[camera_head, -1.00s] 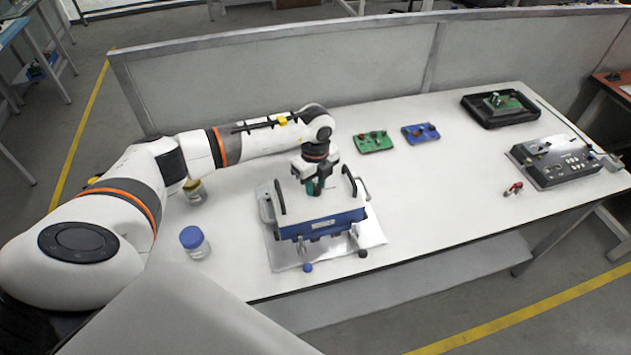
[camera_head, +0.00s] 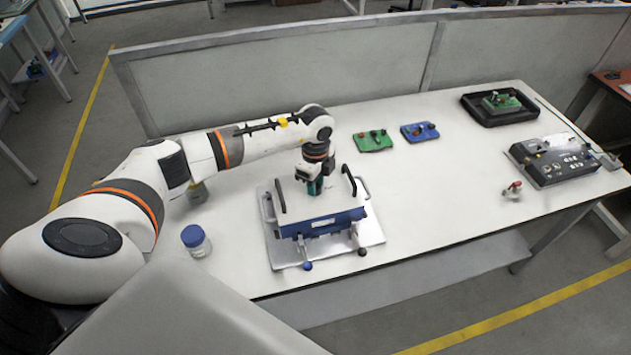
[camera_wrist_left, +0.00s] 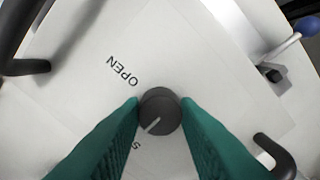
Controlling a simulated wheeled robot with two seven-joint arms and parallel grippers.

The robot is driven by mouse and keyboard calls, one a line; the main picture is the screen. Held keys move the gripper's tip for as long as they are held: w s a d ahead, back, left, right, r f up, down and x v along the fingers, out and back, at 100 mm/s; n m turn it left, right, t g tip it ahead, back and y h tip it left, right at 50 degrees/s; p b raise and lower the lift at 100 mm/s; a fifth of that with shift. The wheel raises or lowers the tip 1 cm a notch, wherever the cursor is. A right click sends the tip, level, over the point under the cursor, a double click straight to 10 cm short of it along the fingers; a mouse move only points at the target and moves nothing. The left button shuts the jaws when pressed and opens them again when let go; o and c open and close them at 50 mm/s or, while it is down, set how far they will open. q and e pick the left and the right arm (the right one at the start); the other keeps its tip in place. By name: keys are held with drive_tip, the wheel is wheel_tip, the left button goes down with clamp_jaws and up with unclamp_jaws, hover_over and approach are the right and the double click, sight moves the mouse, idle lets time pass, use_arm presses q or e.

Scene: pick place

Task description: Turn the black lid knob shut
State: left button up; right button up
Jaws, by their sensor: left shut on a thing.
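The black lid knob (camera_wrist_left: 160,109) sits on the white lid of a blue box (camera_head: 335,223). It is round, with a pale pointer line aimed toward the lower left in the left wrist view. The word OPEN (camera_wrist_left: 123,71) is printed on the lid above it; another word below is mostly hidden, with only an S showing. My left gripper (camera_head: 315,190) points down over the lid. Its green fingers (camera_wrist_left: 160,115) are shut on the knob, one on each side. In the head view the fingers hide the knob. My right gripper is not in view.
The box stands on a silver plate (camera_head: 285,259), with black handles and two front latches with blue and dark ball ends. A blue-capped jar (camera_head: 195,240) stands to its left. Green (camera_head: 373,141) and blue (camera_head: 420,132) boards lie behind. The table's right-hand middle is mostly clear.

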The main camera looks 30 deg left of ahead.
use_arm(q)
drive_tip(key=o, duration=1)
wheel_tip(320, 180, up, 12)
drive_tip(key=b, duration=0.3)
